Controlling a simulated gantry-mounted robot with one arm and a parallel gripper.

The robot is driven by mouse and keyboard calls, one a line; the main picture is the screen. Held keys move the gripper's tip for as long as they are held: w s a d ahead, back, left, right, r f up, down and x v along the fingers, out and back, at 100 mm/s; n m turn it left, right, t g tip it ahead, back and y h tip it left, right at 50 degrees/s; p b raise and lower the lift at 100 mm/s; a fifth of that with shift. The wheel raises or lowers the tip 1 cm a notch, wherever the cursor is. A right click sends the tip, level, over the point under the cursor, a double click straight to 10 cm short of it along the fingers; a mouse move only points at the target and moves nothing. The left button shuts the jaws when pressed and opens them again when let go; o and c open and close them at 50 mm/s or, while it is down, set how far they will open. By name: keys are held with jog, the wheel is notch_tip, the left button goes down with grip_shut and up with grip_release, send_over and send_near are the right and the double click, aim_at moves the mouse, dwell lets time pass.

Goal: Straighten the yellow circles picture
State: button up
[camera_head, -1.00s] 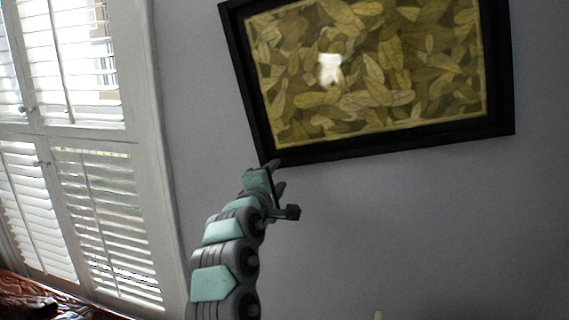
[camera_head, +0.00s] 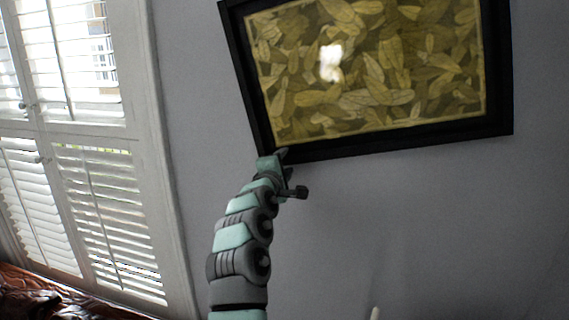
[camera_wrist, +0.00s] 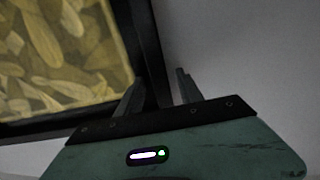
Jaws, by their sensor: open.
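The picture (camera_head: 370,65) shows yellow-green leaves, not circles, in a thick black frame (camera_head: 400,143). It hangs tilted on the grey wall, its bottom edge rising to the right; its top is cut off. In the wrist view the picture (camera_wrist: 60,50) fills the upper left, with a frame corner near the fingers. My gripper (camera_head: 286,162) is at the frame's lower left corner in the head view. In the wrist view my gripper (camera_wrist: 158,76) is open, with the frame's side edge (camera_wrist: 150,50) showing between its fingers. I cannot tell whether they touch it.
White louvred shutters (camera_head: 95,190) stand at the left, letting in light. A reddish-brown patterned surface (camera_head: 40,295) is at the lower left. A small pale tip (camera_head: 375,313) shows at the bottom edge. The wall (camera_head: 430,230) below and right of the picture is bare.

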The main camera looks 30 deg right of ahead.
jog(key=shift+c, duration=0.2)
grip_shut()
dwell(0.4)
